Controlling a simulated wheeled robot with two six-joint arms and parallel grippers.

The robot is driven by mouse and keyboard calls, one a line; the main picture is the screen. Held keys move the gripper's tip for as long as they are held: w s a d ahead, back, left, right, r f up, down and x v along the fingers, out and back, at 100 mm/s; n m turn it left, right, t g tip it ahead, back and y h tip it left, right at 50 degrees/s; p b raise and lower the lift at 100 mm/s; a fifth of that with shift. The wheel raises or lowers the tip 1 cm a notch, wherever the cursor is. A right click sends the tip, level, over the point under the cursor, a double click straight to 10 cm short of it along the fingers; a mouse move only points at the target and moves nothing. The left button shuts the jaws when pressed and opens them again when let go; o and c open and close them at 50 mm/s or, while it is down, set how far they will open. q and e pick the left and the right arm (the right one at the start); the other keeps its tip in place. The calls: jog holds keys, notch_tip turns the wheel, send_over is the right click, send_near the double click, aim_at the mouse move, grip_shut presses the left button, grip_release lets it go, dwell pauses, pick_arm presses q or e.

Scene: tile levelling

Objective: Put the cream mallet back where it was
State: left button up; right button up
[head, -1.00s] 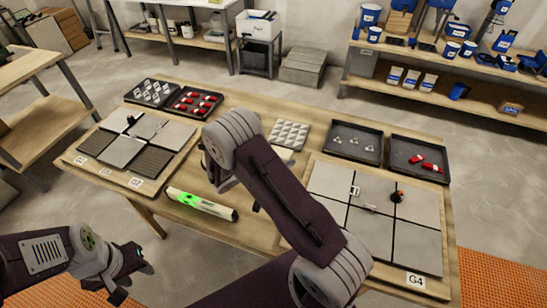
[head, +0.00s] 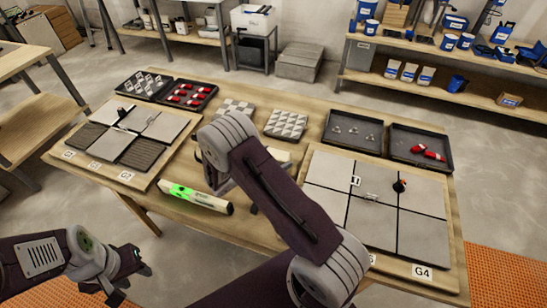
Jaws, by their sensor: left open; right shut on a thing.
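A cream block, which looks like part of the cream mallet (head: 281,155), shows just right of my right arm's elbow, over the middle of the workbench (head: 300,100). The rest of the mallet is hidden behind that arm. My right gripper is mostly hidden there too; it is shut on the mallet, which keeps its place relative to the arm. My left gripper (head: 133,272) is open and empty at the lower left, off the bench's front edge. The spot under the mallet cannot be seen.
A lit green level (head: 195,197) lies near the front edge. Tile panels stand left (head: 130,132) and right (head: 375,210), the right one carrying small clips. Two patterned tiles (head: 286,124) lie at the middle back. Dark trays with red pieces (head: 189,95) and (head: 421,148) stand behind the panels.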

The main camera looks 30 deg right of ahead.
jog(key=shift+f+b, duration=0.5)
jog(key=shift+f, duration=0.05)
jog(key=o, duration=1.7)
jog(key=v, duration=0.9)
